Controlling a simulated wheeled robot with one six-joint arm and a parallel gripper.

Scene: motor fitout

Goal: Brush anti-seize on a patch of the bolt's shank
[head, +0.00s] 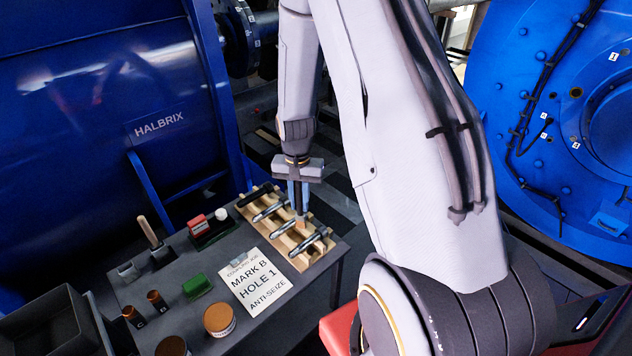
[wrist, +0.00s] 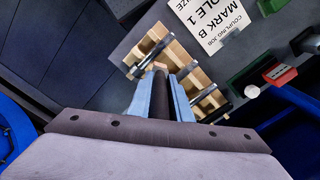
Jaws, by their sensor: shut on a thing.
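Several dark bolts with bright metal parts lie across a light wooden rack (head: 303,262) on the grey bench; one bolt (head: 313,242) lies at the near right end. My gripper (head: 299,208) is above the rack, pointing down. In the wrist view its blue fingers are shut on a dark-handled brush (wrist: 160,98) with a tan tip. The tip (head: 300,218) is low over the rack among the bolts; I cannot tell whether it touches a shank. The rack (wrist: 180,52) and a bolt (wrist: 154,53) also show in the wrist view. No coating is discernible on the bolts.
A card (head: 256,281) reading "MARK B HOLE 1 ANTI-SEIZE" lies beside the rack. Tins (head: 219,320), small brown pots (head: 157,300), a green block (head: 197,286), a red-topped item (head: 198,226) and a wooden-handled tool (head: 148,232) stand on the bench. Blue machines flank it.

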